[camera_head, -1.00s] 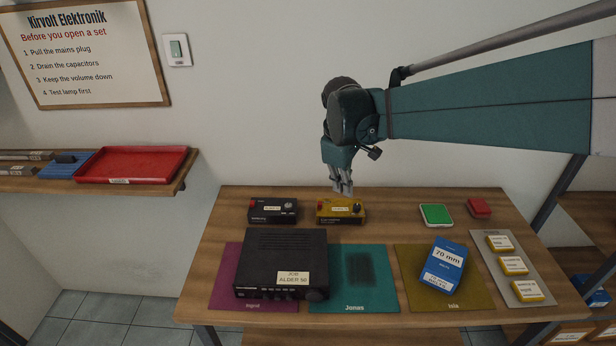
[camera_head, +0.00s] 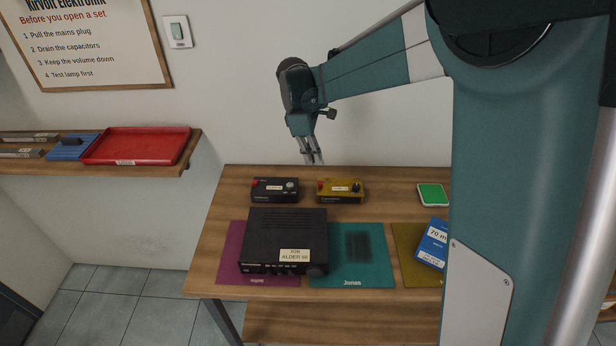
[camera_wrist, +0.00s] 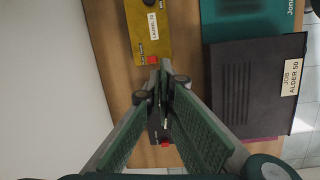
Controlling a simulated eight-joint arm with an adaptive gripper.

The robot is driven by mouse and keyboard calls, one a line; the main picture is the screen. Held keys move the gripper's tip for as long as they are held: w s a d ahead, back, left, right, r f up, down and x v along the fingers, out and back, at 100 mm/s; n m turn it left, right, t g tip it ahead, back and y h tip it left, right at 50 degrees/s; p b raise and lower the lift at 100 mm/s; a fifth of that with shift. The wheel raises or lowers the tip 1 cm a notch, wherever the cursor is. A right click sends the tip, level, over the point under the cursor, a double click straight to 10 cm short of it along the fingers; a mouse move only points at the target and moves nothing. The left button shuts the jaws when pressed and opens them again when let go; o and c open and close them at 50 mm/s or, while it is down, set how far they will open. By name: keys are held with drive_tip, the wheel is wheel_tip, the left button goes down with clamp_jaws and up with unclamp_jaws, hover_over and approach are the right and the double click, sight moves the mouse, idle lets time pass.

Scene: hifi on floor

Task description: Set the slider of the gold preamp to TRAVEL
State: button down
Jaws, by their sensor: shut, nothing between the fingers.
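The gold preamp (camera_head: 341,191) stands at the back of the table. It has a dark knob and a red part at its left end. In the wrist view the gold preamp (camera_wrist: 143,30) lies just beyond my fingertips, with a white "LAUREL 70" label and the red part nearest the fingers. The slider's setting is too small to read. My gripper (camera_head: 313,161) is shut and empty, pointing down above the table's back edge, between the gold preamp and the dark unit to its left. In the wrist view my gripper (camera_wrist: 164,78) covers part of that dark unit.
A large black amplifier (camera_head: 285,230) labelled "ALDER 50" stands in front, beside a teal mat (camera_head: 378,270). A green-topped item (camera_head: 432,195) and a blue box (camera_head: 433,245) are at right, the box partly behind my arm. The wall is close behind.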

sight(318, 185)
drive_tip(key=w+a+f+n+p, duration=0.2)
drive_tip(key=w+a+f, duration=0.1)
drive_tip(key=a, duration=0.1)
drive_tip(key=shift+a+g+h, duration=0.2)
drive_tip(key=shift+g+h, duration=0.1)
drive_tip(key=shift+g, duration=0.1)
idle(0.4)
drive_tip(key=shift+x, duration=4.9)
drive_tip(key=shift+d, duration=0.1)
drive_tip(key=d, duration=0.2)
drive_tip(key=shift+d+f+b, duration=0.1)
drive_tip(key=shift+d+b, duration=0.15)
drive_tip(key=shift+b, duration=0.1)
drive_tip(key=shift+d, duration=0.2)
